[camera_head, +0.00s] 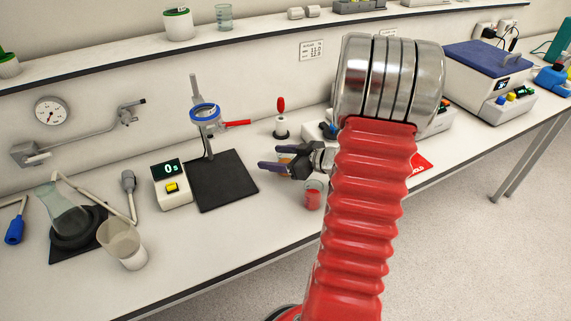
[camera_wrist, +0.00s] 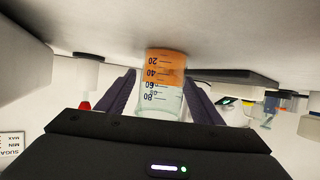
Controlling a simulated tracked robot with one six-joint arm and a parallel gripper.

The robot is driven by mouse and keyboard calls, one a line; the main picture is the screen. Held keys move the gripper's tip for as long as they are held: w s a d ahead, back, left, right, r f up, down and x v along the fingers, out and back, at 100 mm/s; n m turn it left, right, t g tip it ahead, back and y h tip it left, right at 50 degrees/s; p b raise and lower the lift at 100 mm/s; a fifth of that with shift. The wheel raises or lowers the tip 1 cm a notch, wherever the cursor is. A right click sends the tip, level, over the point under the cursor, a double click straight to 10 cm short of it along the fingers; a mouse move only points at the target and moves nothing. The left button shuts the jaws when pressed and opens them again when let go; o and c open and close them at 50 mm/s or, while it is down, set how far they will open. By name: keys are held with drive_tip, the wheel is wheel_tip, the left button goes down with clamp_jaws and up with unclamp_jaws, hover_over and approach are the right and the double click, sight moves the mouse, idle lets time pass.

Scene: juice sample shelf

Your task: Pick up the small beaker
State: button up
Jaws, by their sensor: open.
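A small clear beaker (camera_wrist: 162,90) with orange liquid and a printed scale stands on the bench. It appears upside down in the wrist view. My gripper (camera_wrist: 160,98) is open, with one purple finger on each side of the beaker; whether either touches it I cannot tell. In the head view my gripper (camera_head: 275,159) is low over the bench, and only a bit of orange shows between its fingers. A beaker with red liquid (camera_head: 313,196) stands just in front of it. Another small beaker (camera_head: 223,17) is on the upper shelf.
A stand on a black base plate (camera_head: 222,182) and a timer box (camera_head: 172,188) are to the left. A red-handled tool in a white holder (camera_head: 281,127) stands behind my gripper. An empty-looking cup (camera_head: 122,245) is at the front left. Bench before the plate is clear.

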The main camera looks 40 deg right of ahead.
drive_tip(key=c, duration=1.2)
drive_tip(key=shift+r, duration=0.2)
drive_tip(key=shift+r, duration=4.75)
